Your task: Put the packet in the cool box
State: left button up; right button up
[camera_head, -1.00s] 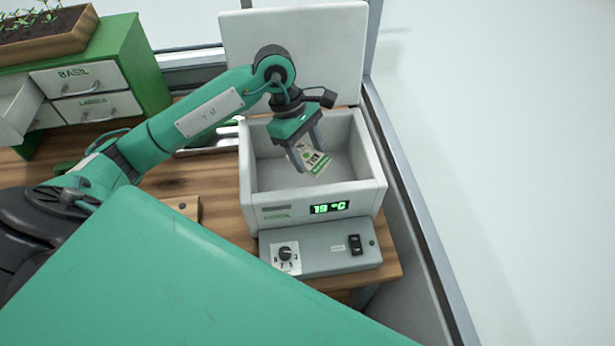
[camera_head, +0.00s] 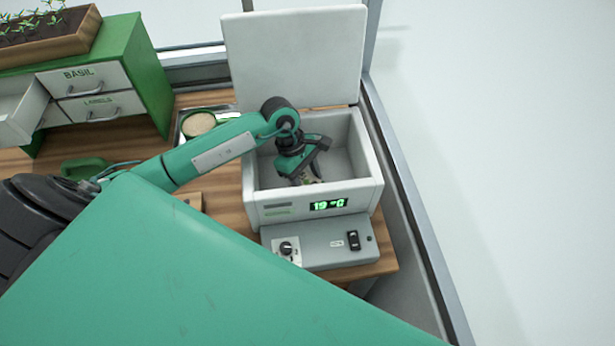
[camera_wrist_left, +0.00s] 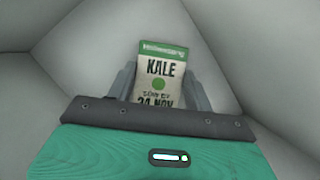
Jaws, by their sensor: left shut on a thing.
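The packet (camera_wrist_left: 160,72) is white with a green top band and reads KALE and 24 NOV in the left wrist view. My left gripper (camera_wrist_left: 160,90) is shut on it, one finger on each side. In the head view the left gripper (camera_head: 308,180) is down inside the cool box, and only a sliver of the packet shows below it. The cool box (camera_head: 262,207) is white, with its lid (camera_head: 295,55) standing open behind it and a display reading 19 °C on the front. Whether the packet touches the floor of the box I cannot tell. My right gripper is not in view.
A grey control panel (camera_head: 315,250) with a knob and a switch sits in front of the box. A round dish of tan contents (camera_head: 200,124) stands in a metal tray to the left. A green cabinet (camera_head: 145,75) with drawers, one open, is at back left.

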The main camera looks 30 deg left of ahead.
pick_arm(q)
jog(key=shift+f, duration=0.1)
jog(key=o, duration=1)
jog(key=shift+c, duration=0.2)
jog(key=shift+r, duration=0.25)
jog(key=b+v, duration=0.4)
jog(key=v, duration=0.7)
jog(key=shift+a+r, duration=0.15)
jog(key=shift+r, duration=0.25)
